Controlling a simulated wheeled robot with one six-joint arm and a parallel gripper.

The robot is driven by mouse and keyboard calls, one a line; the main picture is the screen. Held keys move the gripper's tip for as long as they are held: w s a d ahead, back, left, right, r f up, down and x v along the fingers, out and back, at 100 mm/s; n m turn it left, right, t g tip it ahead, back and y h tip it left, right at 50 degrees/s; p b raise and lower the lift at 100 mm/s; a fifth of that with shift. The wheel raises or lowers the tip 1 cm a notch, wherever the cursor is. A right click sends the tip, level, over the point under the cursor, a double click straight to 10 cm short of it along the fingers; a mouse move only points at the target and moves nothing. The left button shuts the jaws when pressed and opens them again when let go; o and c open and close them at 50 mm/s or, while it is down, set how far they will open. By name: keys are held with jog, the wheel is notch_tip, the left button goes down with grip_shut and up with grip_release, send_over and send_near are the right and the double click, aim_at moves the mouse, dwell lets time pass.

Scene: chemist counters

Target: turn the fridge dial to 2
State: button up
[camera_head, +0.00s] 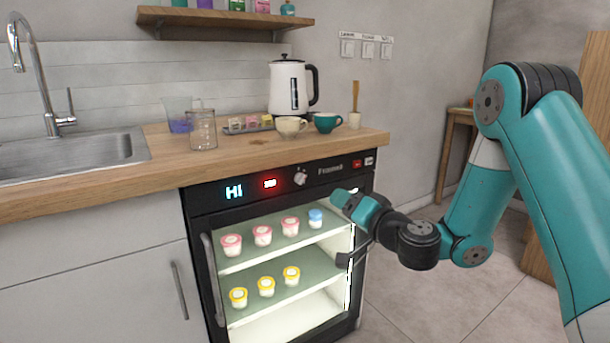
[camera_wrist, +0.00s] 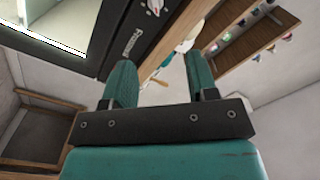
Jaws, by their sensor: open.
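The fridge (camera_head: 208,196) is a black-framed unit under the wooden counter, with a lit interior behind its front. Its dial (camera_head: 300,176) is a small pale knob on the black top panel, right of a red display and a blue "HI" display. The dial also shows in the wrist view (camera_wrist: 154,6) at the top edge; its number marks are too small to read. My gripper (camera_head: 341,198) is in front of the fridge, below and right of the dial, apart from it. In the wrist view my gripper (camera_wrist: 160,75) has its two teal fingers spread with nothing between them.
The wooden counter (camera_head: 240,160) juts above the panel and carries a white kettle (camera_head: 288,88), a glass beaker (camera_head: 203,130) and two cups. Pots with pink, blue and yellow lids stand on the fridge shelves. A vertical handle (camera_head: 212,280) is at the fridge's left.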

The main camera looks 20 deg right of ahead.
jog(key=p, duration=1.3)
send_near(304, 179)
jog(key=p+x, duration=0.4)
jog(key=x, duration=0.5)
jog(key=shift+w, duration=0.15)
jog(key=c, duration=0.9)
